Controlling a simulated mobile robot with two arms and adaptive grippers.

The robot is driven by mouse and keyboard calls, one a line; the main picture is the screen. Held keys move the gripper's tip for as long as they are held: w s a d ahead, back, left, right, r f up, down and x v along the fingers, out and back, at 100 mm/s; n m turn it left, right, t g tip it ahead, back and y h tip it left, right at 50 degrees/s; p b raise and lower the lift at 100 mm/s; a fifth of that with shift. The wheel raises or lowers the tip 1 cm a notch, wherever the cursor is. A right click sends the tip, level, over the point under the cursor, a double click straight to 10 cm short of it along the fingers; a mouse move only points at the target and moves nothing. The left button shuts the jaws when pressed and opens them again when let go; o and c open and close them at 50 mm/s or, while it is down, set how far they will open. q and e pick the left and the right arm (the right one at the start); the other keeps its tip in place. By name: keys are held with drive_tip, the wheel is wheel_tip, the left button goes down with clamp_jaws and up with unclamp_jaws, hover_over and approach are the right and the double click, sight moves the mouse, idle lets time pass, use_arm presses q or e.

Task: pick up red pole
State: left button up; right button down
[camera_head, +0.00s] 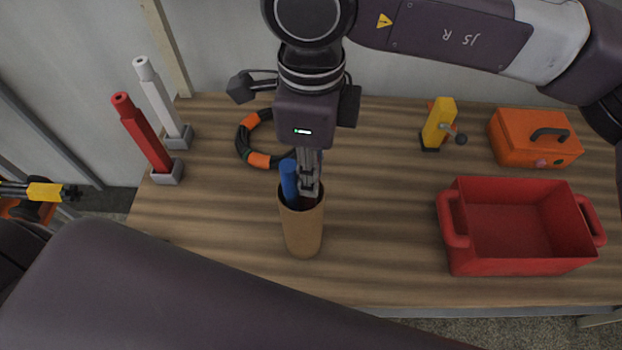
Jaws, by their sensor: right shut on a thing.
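A red pole (141,132) stands tilted in a grey base at the left end of the wooden table, apart from both my arms. My right gripper (309,190) points down into the mouth of a brown cup (303,232) at the table's middle. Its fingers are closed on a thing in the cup. The cup's rim and the fingers hide most of this thing, and I cannot tell its colour. A blue rod (288,180) stands in the cup just left of the fingers. My left gripper is not in view; my dark arm link crosses the lower left.
A white pole (163,98) stands behind the red one. A black and orange ring (243,144) lies behind the cup. A yellow device (438,125), an orange toolbox (534,137) and a red bin (460,230) stand at right. The table between cup and bin is clear.

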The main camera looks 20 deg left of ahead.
wheel_tip(320, 180, up, 20)
drive_tip(key=b, duration=0.2)
idle(0.4)
drive_tip(key=shift+f, duration=0.1)
wheel_tip(320, 180, up, 5)
drive_tip(key=p, duration=0.5)
idle(0.4)
